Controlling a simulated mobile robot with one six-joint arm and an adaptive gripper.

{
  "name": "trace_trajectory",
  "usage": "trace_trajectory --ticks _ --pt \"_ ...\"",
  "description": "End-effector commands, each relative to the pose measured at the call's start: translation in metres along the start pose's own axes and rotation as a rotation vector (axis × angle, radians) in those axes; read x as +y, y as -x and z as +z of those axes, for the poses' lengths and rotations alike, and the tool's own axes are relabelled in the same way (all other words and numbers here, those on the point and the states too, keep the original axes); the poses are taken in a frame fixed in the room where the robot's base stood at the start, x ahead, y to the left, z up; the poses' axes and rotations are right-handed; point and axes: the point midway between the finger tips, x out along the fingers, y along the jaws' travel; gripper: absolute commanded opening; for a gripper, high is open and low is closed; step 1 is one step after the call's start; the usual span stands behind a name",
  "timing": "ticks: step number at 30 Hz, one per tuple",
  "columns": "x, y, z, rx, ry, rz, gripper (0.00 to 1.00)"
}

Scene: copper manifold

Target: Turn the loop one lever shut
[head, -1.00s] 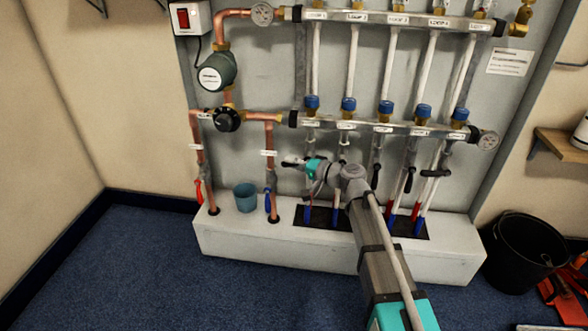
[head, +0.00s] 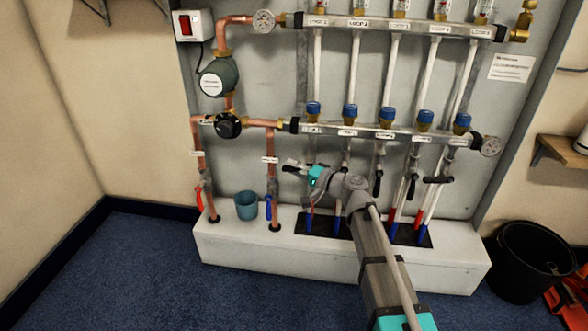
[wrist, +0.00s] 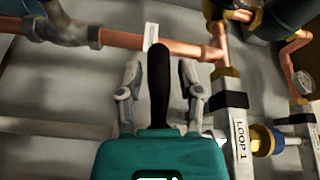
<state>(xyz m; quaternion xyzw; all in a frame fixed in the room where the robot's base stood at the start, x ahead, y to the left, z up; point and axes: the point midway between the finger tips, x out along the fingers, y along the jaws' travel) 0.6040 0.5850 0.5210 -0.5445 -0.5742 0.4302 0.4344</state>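The loop one lever, a black handle (wrist: 160,85), stands between my gripper's two grey fingers in the wrist view, with a visible gap on each side. My gripper (wrist: 163,92) is open around it. The loop one label (wrist: 242,140) is on the manifold bar just to the right. In the head view my gripper (head: 293,166) is below the left end of the lower manifold bar (head: 362,131), with the black handle showing at its fingers, pointing left. The loop one valve body is mostly hidden behind my gripper and wrist.
Other black levers hang to the right: loop three (head: 378,184), loop four (head: 411,187), and loop five (head: 437,180), which lies crosswise. A blue handle (head: 268,207) and a teal cup (head: 246,205) are lower left. A black bucket (head: 530,262) stands at right.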

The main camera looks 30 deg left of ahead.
Motion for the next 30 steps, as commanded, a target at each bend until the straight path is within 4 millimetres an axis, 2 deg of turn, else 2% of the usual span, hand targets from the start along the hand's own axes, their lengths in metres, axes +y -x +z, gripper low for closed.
trace_trajectory --ticks 8,11,18,30 --pt "0.0 0.0 0.001 -0.003 0.001 0.0 0.61" --pt "0.0 0.0 0.001 -0.003 0.001 0.001 0.46" --pt "0.001 -0.001 0.003 -0.007 0.009 0.006 0.02" --pt "0.005 -0.003 0.012 -0.028 0.06 0.038 0.0"
